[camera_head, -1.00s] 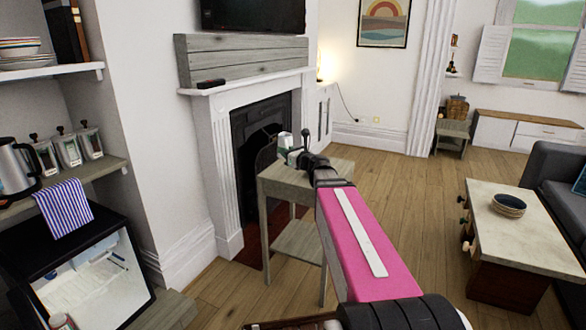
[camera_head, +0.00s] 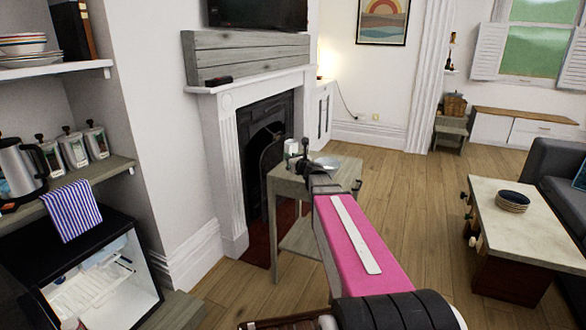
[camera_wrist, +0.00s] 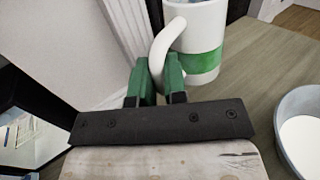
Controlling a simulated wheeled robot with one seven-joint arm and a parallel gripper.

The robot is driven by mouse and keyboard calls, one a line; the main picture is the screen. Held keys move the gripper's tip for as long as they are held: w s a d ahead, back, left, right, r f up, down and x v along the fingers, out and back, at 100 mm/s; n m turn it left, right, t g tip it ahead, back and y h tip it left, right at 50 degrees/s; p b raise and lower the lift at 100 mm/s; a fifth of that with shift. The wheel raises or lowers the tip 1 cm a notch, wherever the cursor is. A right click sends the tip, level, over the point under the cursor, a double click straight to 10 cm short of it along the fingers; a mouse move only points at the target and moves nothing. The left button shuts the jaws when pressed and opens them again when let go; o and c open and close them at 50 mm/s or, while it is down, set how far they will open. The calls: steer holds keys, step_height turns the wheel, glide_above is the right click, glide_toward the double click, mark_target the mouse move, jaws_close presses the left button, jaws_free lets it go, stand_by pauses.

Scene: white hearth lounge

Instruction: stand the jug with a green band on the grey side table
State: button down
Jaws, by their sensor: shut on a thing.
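The white jug with a green band (camera_wrist: 204,62) is upright in the wrist view, with its handle between my gripper's green fingers. My gripper (camera_wrist: 157,82) is shut on that handle. In the head view the jug (camera_head: 291,146) shows small at the far left part of the grey side table (camera_head: 287,186), partly hidden by my gripper (camera_head: 304,160). The table's grey wooden top (camera_wrist: 262,72) lies below and beside the jug in the wrist view. I cannot tell whether the jug's base touches it.
A grey bowl (camera_wrist: 286,125) is on the tabletop, right of the jug; it also shows in the head view (camera_head: 342,163). The white fireplace (camera_head: 226,150) stands close behind the table. A coffee table (camera_head: 520,225) is at right, with open wooden floor between.

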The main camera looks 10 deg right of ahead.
steer(key=shift+w+d+f, duration=0.4)
steer(key=shift+w+d, duration=0.05)
steer(key=shift+d, duration=0.1)
steer(key=shift+f, duration=2)
steer(key=c, duration=1.2)
jaws_free()
steer(key=shift+f, duration=0.15)
steer(key=shift+o, duration=0.2)
